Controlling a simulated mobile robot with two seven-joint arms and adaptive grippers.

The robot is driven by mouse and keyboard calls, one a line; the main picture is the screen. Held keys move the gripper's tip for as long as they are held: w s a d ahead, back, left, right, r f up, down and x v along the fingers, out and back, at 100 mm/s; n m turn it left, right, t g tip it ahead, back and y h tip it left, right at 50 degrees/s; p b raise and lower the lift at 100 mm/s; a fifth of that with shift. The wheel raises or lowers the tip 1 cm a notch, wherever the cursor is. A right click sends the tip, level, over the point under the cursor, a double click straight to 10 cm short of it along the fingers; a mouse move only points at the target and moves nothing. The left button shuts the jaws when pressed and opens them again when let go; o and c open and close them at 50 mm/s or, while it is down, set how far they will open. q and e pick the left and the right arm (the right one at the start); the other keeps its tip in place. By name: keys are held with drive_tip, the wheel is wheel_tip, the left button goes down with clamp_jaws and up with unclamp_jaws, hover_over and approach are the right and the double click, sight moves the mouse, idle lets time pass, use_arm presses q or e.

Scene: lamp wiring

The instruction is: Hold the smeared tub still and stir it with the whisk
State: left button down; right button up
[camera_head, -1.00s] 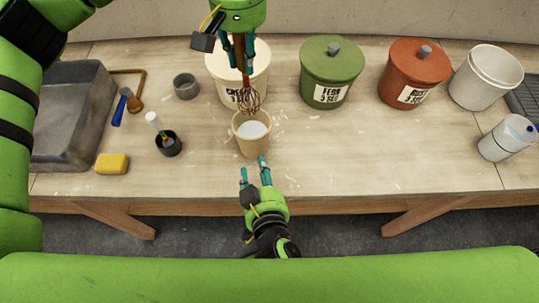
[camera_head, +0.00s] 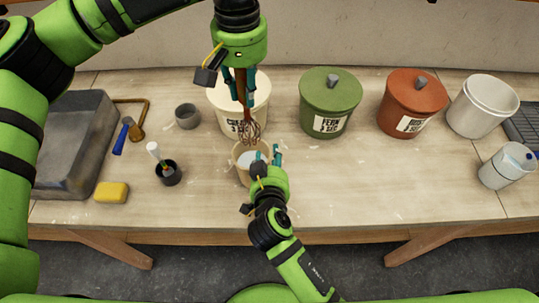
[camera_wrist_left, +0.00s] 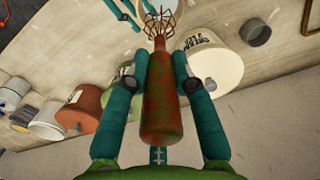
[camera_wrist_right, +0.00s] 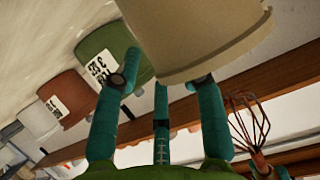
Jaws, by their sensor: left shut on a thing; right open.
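The whisk (camera_head: 243,90) has a reddish-brown handle and points wires-down. My left gripper (camera_head: 238,75) is shut on its handle, which fills the middle of the left wrist view (camera_wrist_left: 162,100). The whisk's wire head (camera_head: 251,131) is over the far rim of the tub; whether it dips inside is unclear. The tub (camera_head: 239,165) is beige with pale contents and stands upright on the bench. My right gripper (camera_head: 266,156) is open at its near right side and hides part of it. In the right wrist view the tub (camera_wrist_right: 195,35) looms just beyond the fingers; contact is unclear.
A cream bucket (camera_head: 228,118) stands close behind the tub. A green lidded bucket (camera_head: 329,105) and a red one (camera_head: 413,102) stand to the right. A dark cup with a brush (camera_head: 168,174) and a yellow sponge (camera_head: 111,192) are left. The bench front right is clear.

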drive_tip(key=shift+w+f, duration=0.2)
drive_tip(key=shift+w, duration=0.3)
clamp_jaws()
idle(1.2)
